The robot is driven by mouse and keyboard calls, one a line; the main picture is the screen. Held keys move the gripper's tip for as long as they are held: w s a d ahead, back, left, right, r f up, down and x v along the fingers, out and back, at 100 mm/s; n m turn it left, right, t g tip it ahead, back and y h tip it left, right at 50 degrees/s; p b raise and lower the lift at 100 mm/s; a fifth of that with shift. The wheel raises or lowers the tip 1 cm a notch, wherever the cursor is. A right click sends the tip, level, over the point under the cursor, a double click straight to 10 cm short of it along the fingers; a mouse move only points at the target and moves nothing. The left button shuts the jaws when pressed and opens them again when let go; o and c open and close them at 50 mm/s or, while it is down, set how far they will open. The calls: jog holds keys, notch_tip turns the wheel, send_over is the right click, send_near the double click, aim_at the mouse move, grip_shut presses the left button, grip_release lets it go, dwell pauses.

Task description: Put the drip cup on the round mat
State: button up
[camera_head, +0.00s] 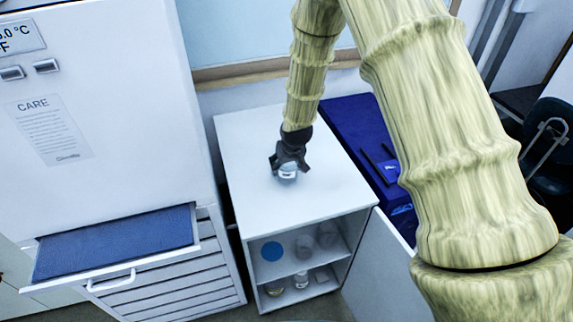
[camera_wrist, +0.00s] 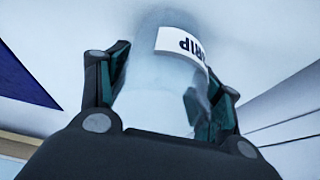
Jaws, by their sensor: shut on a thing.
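My gripper (camera_head: 287,165) is shut on the drip cup (camera_head: 288,173), over the white top of a low cabinet. I cannot tell whether the cup touches that top. In the wrist view the clear cup (camera_wrist: 165,45) sits between the two fingers of my gripper (camera_wrist: 160,90), and its white label with "DRIP" reads upside down. The round mat (camera_head: 272,251) is a flat blue disc inside the open cabinet, on the upper shelf at its left side. The mat does not show in the wrist view.
The low cabinet (camera_head: 240,150) has a clear top and an open door (camera_head: 375,270) at its right. Pale vessels (camera_head: 326,235) stand right of the mat, and small jars (camera_head: 300,280) below. A blue-lined drawer (camera_head: 110,245) juts out at left. A dark blue surface (camera_head: 350,120) lies right.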

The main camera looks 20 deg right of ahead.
jog(key=shift+f, duration=0.65)
jog(key=shift+f, duration=0.15)
jog(key=o, duration=1)
